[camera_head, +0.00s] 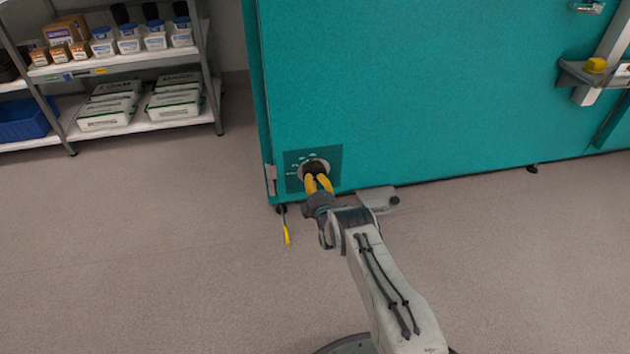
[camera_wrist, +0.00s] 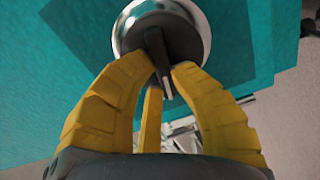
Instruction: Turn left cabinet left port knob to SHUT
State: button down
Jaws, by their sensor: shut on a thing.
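The teal cabinet (camera_head: 420,90) fills the back of the head view. A dark knob (camera_head: 313,167) sits on a darker square plate (camera_head: 291,181) with pale markings, low at the cabinet's left end. In the wrist view the knob (camera_wrist: 182,43) is dark with a raised bar, inside a shiny metal ring (camera_wrist: 126,22). My gripper (camera_head: 318,180) has yellow fingers, which also show in the wrist view (camera_wrist: 160,78). They are shut on the knob's bar. The plate's lettering is too small to read.
A shelf rack (camera_head: 140,125) with jars, boxes and bags stands at the back left. A yellow-tipped rod (camera_head: 287,235) hangs at the cabinet's lower left corner. A bracket with a yellow item (camera_head: 596,65) is at the right. The floor at left is clear.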

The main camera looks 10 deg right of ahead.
jog(key=shift+f+n, duration=0.1)
jog(key=shift+n, duration=1)
jog(key=shift+d, duration=0.1)
jog(key=c, duration=1.1)
grip_release()
jog(key=shift+o, duration=0.2)
jog(key=shift+s, duration=0.1)
jog(key=s, duration=1.1)
jog(key=shift+s, duration=0.4)
